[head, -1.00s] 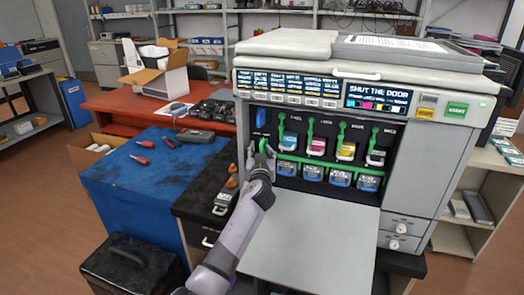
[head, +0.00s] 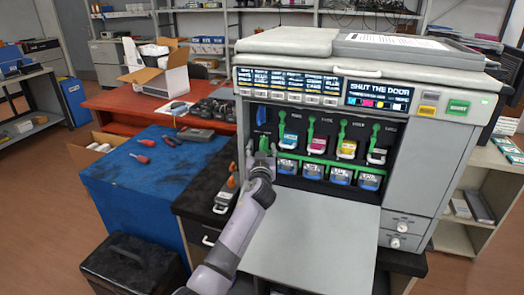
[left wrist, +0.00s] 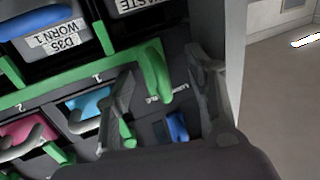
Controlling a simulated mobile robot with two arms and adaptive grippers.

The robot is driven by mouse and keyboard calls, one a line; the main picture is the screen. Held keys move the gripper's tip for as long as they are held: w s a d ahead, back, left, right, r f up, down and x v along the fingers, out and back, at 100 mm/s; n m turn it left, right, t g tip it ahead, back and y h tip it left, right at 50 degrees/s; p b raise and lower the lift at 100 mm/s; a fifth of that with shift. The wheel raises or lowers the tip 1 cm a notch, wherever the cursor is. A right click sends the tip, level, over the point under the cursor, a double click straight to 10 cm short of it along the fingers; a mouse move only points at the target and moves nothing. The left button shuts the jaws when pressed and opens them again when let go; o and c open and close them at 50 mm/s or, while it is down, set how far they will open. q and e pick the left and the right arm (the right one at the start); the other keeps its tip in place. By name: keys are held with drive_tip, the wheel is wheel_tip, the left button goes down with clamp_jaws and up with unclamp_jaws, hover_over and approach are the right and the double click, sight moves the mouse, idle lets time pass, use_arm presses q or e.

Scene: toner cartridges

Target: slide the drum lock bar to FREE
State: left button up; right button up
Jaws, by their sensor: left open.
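The green drum lock bar (head: 325,163) runs across the open front of the printer, below the row of toner cartridges. It also shows in the left wrist view (left wrist: 75,77), with a green handle (left wrist: 155,72) at its end. My left gripper (head: 261,150) is at the bar's left end. In the left wrist view its open fingers (left wrist: 160,68) stand on either side of the green handle. I cannot tell whether either finger touches it. Small lettering beside the handle is unreadable. My right gripper is out of view.
Several drum units with blue grips (head: 312,173) sit below the bar. Cartridges with green levers (head: 347,146) sit above it. A blue lever (left wrist: 177,127) is close to one finger. The lowered front door (head: 310,235) lies below. A blue-topped table (head: 150,175) stands left.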

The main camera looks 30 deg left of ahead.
use_arm(q)
drive_tip(key=shift+p+v, duration=0.45)
drive_tip(key=shift+v, duration=1.25)
drive_tip(key=shift+p+v, duration=0.35)
drive_tip(key=shift+v, duration=1.5)
